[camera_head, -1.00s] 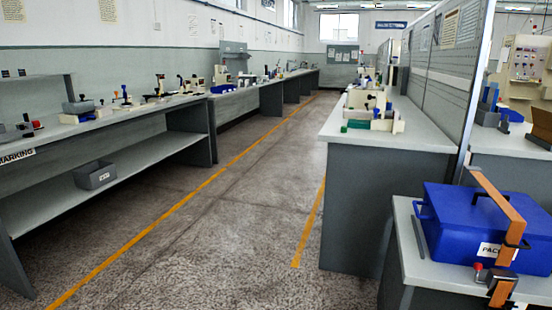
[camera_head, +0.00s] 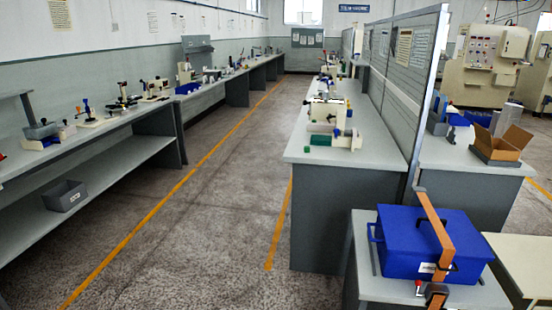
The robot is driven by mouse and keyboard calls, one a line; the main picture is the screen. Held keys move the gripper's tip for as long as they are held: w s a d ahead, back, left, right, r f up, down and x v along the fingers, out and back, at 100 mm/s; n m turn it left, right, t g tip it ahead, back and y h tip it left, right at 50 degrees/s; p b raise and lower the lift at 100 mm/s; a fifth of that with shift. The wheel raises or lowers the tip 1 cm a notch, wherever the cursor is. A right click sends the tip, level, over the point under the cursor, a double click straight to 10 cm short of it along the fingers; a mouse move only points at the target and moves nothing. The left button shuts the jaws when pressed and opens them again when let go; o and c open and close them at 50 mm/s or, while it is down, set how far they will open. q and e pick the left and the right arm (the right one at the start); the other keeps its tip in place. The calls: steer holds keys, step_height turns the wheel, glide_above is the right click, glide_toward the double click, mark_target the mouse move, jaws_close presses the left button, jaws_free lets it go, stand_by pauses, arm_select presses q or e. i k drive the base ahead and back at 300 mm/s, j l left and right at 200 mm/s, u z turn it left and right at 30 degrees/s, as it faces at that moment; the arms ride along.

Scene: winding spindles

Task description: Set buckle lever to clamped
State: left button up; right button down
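A blue box (camera_head: 408,243) with a white label sits on the grey bench at the lower right. An orange strap (camera_head: 437,233) runs over its lid and down its front. At the strap's lower end is a dark buckle (camera_head: 436,290), with a small red-tipped part (camera_head: 418,284) beside it. The buckle is small and near the bottom of the picture, so I cannot tell its lever's position. Neither of my grippers is in view.
A grey partition (camera_head: 428,110) stands behind the box. A long bench (camera_head: 340,152) with fixtures runs back from there. The floor aisle (camera_head: 215,205) between the benches is clear. An open cardboard box (camera_head: 500,145) stands at the right.

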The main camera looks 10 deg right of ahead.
mark_target(419, 284)
steer(key=z, duration=1.25)
